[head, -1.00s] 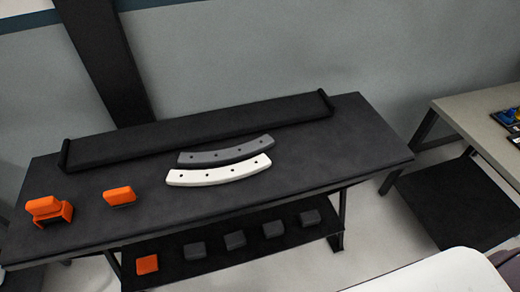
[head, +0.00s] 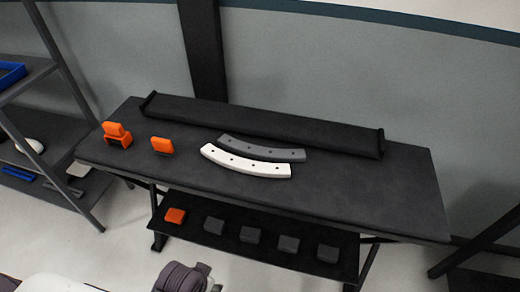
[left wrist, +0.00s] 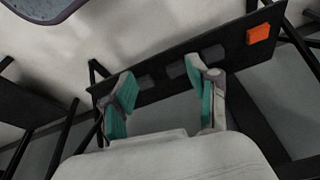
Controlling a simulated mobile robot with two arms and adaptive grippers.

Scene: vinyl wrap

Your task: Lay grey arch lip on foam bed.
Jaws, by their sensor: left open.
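The grey arch lip (head: 262,149) is a dark grey curved strip with several small holes. It lies on the black table just behind a similar white curved strip (head: 245,162). A long dark flat piece with raised ends (head: 270,124) lies behind them along the table's back; it looks like the foam bed, but I cannot be sure. My left gripper (left wrist: 160,72) is open and empty in the left wrist view, with teal pads apart. It is away from the arch lip, which that view does not show. My right gripper is not in view.
Two orange blocks (head: 117,134) (head: 162,145) stand on the table's left. The table's lower shelf (head: 335,270) holds an orange block (head: 175,215) and several dark blocks. A shelf unit (head: 40,70) stands at left. The tabletop's right part (head: 370,190) is clear.

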